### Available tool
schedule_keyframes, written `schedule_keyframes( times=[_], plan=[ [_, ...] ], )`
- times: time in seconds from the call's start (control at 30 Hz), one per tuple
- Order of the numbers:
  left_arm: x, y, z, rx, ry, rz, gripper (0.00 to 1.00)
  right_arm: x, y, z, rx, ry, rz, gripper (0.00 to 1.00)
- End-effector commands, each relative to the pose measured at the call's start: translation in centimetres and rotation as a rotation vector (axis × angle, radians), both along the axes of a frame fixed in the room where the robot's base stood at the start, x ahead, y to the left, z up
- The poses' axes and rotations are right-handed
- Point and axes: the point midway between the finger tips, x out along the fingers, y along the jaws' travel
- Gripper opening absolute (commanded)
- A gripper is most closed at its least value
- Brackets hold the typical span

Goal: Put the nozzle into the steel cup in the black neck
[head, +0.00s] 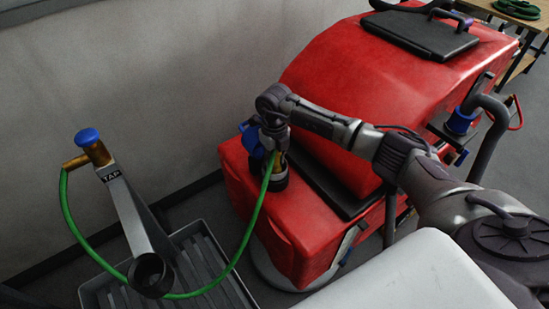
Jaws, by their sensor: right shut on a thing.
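My right gripper (271,146) points down over the near-left end of the red scrubber tank (285,222). It is shut on the nozzle (281,160) at the end of the green hose (250,228), and the fingers hide most of the nozzle. The black neck (276,181) stands on the red tank directly below the gripper. The nozzle is at or just above its mouth; I cannot tell whether its tip is inside. The steel cup in the neck is hidden or too small to make out. My left gripper is not in view.
The hose loops down from a brass tap (97,153) with a blue knob, on a post marked TAP, past a black ring (150,275). A grey ribbed tray (208,231) lies on the floor.

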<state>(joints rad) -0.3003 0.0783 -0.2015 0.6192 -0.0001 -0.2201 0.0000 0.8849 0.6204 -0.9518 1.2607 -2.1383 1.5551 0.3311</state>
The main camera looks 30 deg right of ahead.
Motion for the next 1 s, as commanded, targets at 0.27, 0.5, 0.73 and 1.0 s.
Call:
schedule_keyframes(
  times=[0.27,0.5,0.73,1.0],
  plan=[
    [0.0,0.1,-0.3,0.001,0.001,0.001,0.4,0.0,0.0,-0.3,0.0,0.001,0.0,0.45],
    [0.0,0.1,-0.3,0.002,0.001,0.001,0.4,-0.1,0.0,-0.4,0.0,0.002,-0.001,0.55],
    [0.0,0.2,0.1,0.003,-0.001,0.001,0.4,-0.1,0.0,0.0,0.0,0.003,-0.001,0.55],
    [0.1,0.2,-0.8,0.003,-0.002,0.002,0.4,0.1,0.0,4.3,0.001,-0.004,0.001,0.55]
  ],
)
